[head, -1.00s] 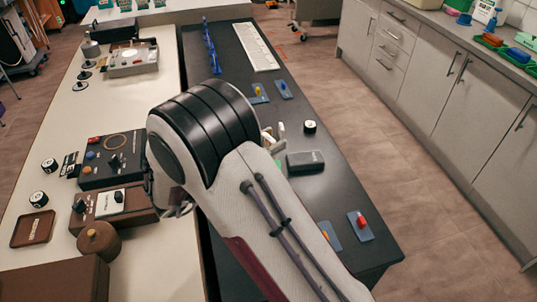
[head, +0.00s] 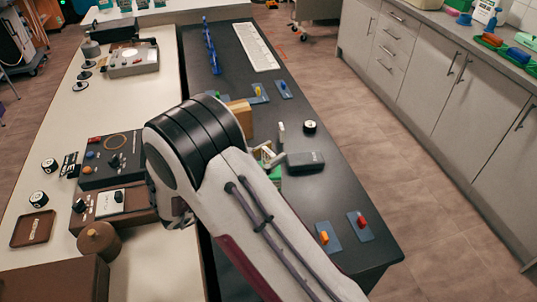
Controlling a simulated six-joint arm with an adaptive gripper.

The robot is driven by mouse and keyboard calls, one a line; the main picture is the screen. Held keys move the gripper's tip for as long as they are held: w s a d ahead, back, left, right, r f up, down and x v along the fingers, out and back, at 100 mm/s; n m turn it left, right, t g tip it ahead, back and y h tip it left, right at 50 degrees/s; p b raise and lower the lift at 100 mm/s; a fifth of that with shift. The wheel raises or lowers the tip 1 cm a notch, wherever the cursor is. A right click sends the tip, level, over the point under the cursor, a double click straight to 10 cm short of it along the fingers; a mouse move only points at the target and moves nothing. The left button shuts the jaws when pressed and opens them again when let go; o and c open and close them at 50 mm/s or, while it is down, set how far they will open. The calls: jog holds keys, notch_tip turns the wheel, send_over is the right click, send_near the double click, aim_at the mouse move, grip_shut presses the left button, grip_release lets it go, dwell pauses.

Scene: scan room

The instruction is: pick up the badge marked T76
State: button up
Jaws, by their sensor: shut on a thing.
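My gripper (head: 180,219) shows only in part, at the left edge of my arm, over the right end of the brown box with a switch. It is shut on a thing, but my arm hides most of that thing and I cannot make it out. I can read no T76 marking anywhere. A small cluttered group of green, white and yellow pieces (head: 266,154) lies on the dark bench right of my arm. I cannot tell whether a badge is among them.
The brown switch box (head: 88,211), a dark control box (head: 97,173) and a round brown knob-topped pot (head: 99,240) stand on the pale bench. A dark grey case (head: 305,162) and a black round knob (head: 310,126) sit on the dark bench (head: 345,190), whose right side is mostly clear.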

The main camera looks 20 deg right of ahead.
jog(key=shift+f, duration=0.15)
jog(key=o, duration=1)
jog(key=shift+o, duration=0.2)
jog(key=shift+a, duration=0.1)
jog(key=v, duration=0.7)
jog(key=shift+a, duration=0.4)
jog(key=shift+w, duration=0.15)
